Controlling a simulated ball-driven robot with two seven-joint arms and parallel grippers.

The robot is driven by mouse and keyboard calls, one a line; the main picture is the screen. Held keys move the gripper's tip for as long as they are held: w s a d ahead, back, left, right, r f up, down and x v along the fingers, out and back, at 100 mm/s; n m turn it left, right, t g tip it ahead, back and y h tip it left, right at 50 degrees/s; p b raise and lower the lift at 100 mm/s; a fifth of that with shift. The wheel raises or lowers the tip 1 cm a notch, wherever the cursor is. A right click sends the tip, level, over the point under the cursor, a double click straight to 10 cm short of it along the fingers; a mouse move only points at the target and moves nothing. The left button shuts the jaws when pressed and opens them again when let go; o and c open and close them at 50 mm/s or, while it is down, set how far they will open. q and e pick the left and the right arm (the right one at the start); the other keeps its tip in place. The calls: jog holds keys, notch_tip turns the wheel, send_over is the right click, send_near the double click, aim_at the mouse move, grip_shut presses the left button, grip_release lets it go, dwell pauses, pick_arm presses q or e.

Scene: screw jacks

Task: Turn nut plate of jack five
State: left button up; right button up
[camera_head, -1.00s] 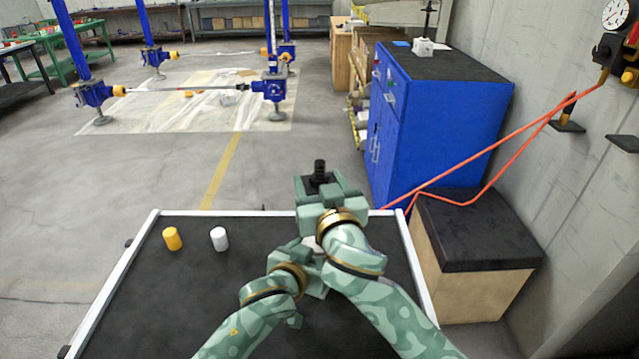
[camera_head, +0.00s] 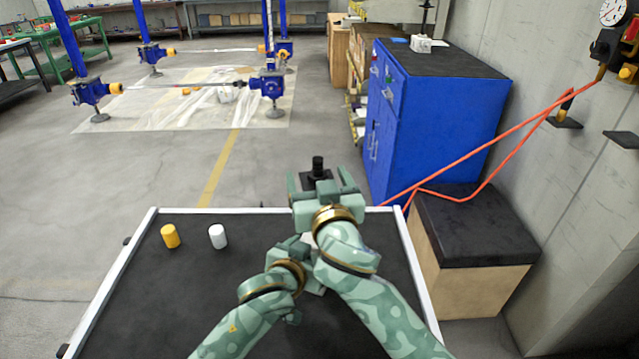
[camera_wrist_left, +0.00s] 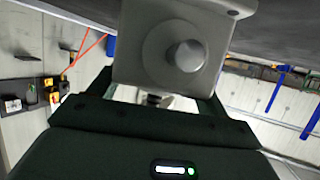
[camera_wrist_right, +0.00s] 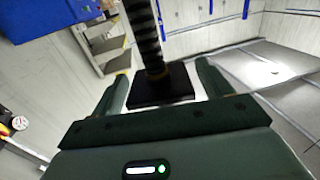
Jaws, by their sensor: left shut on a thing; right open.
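The jack's black square nut plate (camera_head: 309,179) sits on a dark threaded spindle (camera_head: 319,163) at the table's far edge. In the right wrist view the nut plate (camera_wrist_right: 160,86) lies ahead, between and just beyond my spread fingers, with the spindle (camera_wrist_right: 145,38) passing through it. My right gripper (camera_head: 320,186) is open, one finger on each side of the plate, and holds nothing. My left gripper (camera_head: 300,248) is shut on the jack's pale grey housing (camera_wrist_left: 140,50), which has a round shaft end. In the head view the arms hide most of the housing.
A yellow cylinder (camera_head: 171,236) and a white cylinder (camera_head: 218,237) stand on the left of the dark table (camera_head: 130,310). A blue cabinet (camera_head: 430,120) and a black-topped box (camera_head: 475,240) stand at the right. Large blue jacks (camera_head: 268,86) stand farther back.

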jog(key=s+d, duration=0.2)
jog(key=s, duration=0.9)
jog(key=shift+s, duration=0.35)
jog(key=shift+d, duration=0.1)
